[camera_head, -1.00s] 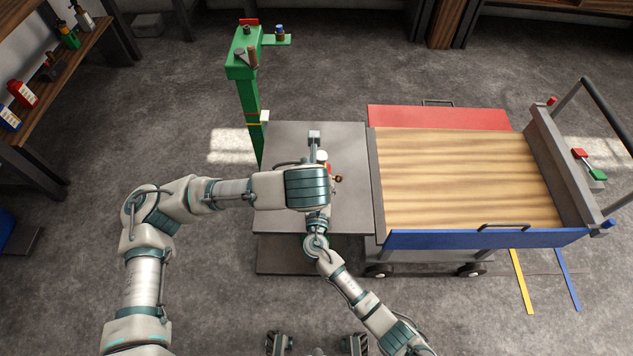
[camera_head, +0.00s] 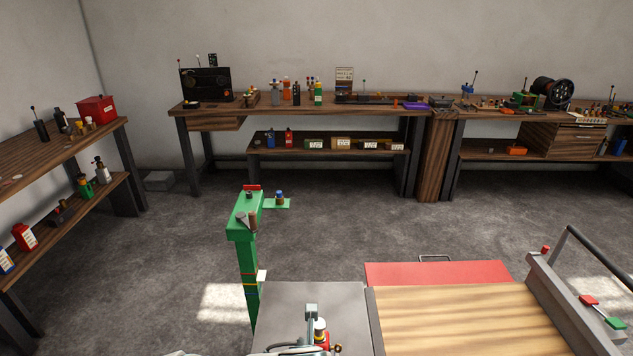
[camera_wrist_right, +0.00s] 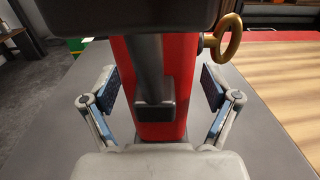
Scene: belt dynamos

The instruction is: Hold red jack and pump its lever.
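The red jack (camera_head: 325,341) stands on a grey table (camera_head: 290,295) at the bottom edge of the head view, mostly cut off. A brass ring sticks out at its right. In the right wrist view its red body (camera_wrist_right: 175,80) is upright, with a dark bar and block (camera_wrist_right: 154,112) in front. A dark part at the top hides the jack's upper end. The lever is not clearly told apart. My left gripper is out of view.
A green post (camera_head: 247,260) stands just behind the table's left corner. A cart with a wooden top (camera_head: 460,320) and a red panel (camera_head: 437,273) stands close at the right. Workbenches (camera_head: 300,108) line the back wall, and shelves (camera_head: 60,165) stand at the left. The floor between is clear.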

